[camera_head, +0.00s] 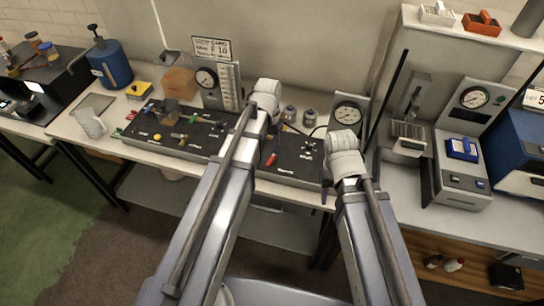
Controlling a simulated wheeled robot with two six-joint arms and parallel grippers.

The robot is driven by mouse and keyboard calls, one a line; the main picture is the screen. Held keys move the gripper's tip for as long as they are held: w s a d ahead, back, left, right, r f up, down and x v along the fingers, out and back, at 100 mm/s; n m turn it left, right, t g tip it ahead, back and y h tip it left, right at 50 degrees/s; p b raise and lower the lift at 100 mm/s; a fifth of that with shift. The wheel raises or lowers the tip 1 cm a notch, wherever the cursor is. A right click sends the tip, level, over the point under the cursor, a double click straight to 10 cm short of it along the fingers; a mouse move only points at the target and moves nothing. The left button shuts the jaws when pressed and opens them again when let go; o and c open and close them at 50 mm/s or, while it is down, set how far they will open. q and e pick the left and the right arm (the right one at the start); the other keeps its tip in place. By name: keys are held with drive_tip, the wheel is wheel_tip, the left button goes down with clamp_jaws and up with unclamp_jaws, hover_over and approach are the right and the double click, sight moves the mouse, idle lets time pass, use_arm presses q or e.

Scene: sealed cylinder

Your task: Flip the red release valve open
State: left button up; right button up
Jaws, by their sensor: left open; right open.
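A small red handle (271,159), which looks like the red release valve, sits on the dark panel (300,165) on the bench, just right of my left arm. Its exact angle is too small to tell. My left gripper (275,129) is over the panel, above and close to the red handle in the picture; its fingers are small and partly hidden by my wrist. My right gripper (326,189) hangs at the panel's right front end, apart from the red handle. Both grippers are open and nothing shows in them.
A pressure gauge (348,112) stands behind the panel's right end and another gauge (206,78) behind its left part. Two small jars (309,118) stand between them. A dark upright rod (388,95) and a grey instrument (462,170) are at the right.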

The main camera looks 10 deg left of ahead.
sight(269, 161)
use_arm(q)
drive_tip(key=shift+f+b, duration=0.35)
drive_tip(key=shift+f, duration=0.25)
wheel_tip(269, 161, down, 6)
drive_tip(key=b, duration=0.6)
drive_tip(key=shift+f, duration=0.15)
clamp_jaws()
